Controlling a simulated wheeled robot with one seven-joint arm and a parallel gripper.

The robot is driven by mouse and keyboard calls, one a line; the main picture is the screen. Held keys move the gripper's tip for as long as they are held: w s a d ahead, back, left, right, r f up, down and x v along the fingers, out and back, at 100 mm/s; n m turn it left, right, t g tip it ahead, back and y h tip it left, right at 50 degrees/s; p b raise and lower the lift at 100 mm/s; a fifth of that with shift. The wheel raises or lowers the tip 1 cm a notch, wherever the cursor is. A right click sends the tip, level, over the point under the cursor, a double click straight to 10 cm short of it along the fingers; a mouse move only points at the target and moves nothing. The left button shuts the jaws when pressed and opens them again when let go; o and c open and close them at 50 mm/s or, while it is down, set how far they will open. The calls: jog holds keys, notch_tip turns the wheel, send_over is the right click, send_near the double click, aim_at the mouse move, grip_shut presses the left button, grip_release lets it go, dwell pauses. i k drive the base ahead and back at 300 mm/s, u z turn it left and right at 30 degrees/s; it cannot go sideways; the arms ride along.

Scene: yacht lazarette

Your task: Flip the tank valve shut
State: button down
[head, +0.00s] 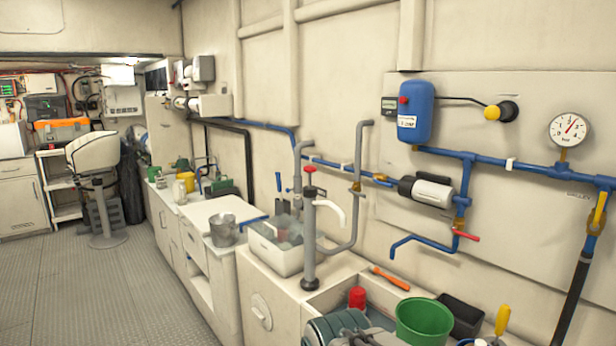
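Several valves show on the blue pipework on the right wall, and I cannot tell from any label which is the tank valve. A valve with a yellow lever (601,207) sits at the far right, above a black hose; its lever stands roughly upright, in line with the hose. A valve with a red lever (465,235) sits below the white and black pump (427,191); its lever points right, across the vertical pipe. A small brass valve (356,187) sits on the grey pipe further left. My gripper is not in view.
A blue tank (415,112) and a pressure gauge (569,129) are on the wall. Below, the counter holds a sink (272,250), a hand pump (309,235) and a bin with a green bucket (425,320). The floor (80,290) at left is clear.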

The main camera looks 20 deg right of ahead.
aim_at(375, 180)
jog(key=i, duration=0.9)
jog(key=z, duration=0.35)
